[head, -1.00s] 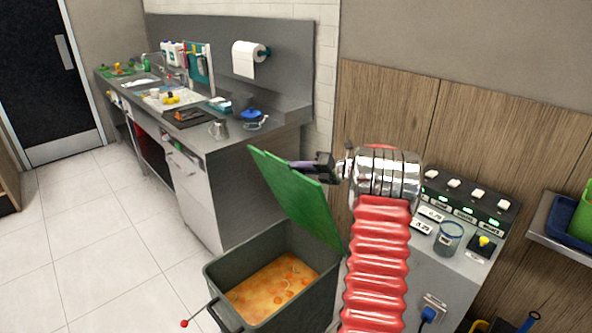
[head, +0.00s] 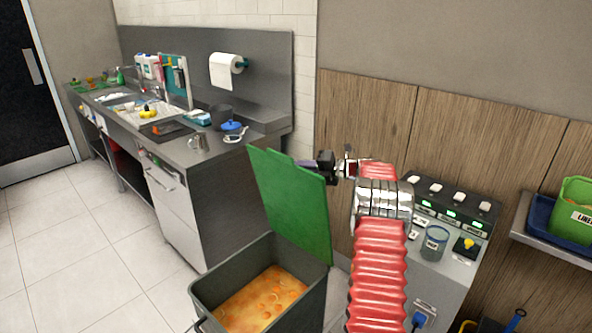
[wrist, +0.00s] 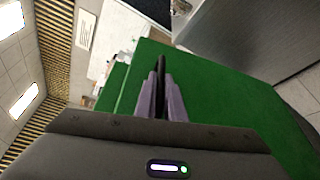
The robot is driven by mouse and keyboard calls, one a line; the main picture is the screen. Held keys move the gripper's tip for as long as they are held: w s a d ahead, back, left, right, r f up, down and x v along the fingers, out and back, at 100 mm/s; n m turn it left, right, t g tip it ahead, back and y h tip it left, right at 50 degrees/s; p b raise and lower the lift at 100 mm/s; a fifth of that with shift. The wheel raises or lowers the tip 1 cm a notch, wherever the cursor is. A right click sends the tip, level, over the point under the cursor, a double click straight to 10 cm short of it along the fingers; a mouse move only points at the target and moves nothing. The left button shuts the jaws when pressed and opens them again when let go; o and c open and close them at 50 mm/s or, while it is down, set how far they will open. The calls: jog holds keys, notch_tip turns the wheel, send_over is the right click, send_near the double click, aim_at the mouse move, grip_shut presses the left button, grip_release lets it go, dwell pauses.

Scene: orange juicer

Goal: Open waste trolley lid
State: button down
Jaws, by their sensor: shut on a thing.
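The waste trolley (head: 240,268) is a dark grey bin at the bottom of the head view, with orange waste (head: 262,300) inside. Its green lid (head: 292,205) stands raised, nearly upright, at the bin's far right side, and the bin's mouth is uncovered. My gripper (head: 318,163) is at the lid's upper right edge and shut on it. In the wrist view its two purple-grey fingers (wrist: 162,98) lie close together against the green lid (wrist: 215,95). The exact grip on the lid's edge is partly hidden.
A steel counter (head: 170,150) with a sink and kitchenware runs along the left. A control cabinet with switches (head: 452,208) stands right of my arm. A shelf with green and blue bins (head: 572,215) is at the far right. Floor at left is clear.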

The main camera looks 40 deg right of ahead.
jog(key=shift+f, duration=0.25)
jog(key=c, duration=1.8)
grip_release()
jog(key=shift+r, duration=0.15)
jog(key=shift+c, duration=0.2)
jog(key=shift+s, duration=0.1)
jog(key=v, duration=1.3)
jog(key=shift+s+d, duration=0.15)
jog(key=shift+s, duration=0.15)
jog(key=v, duration=1.6)
jog(key=shift+f, duration=0.4)
jog(key=shift+w, duration=0.1)
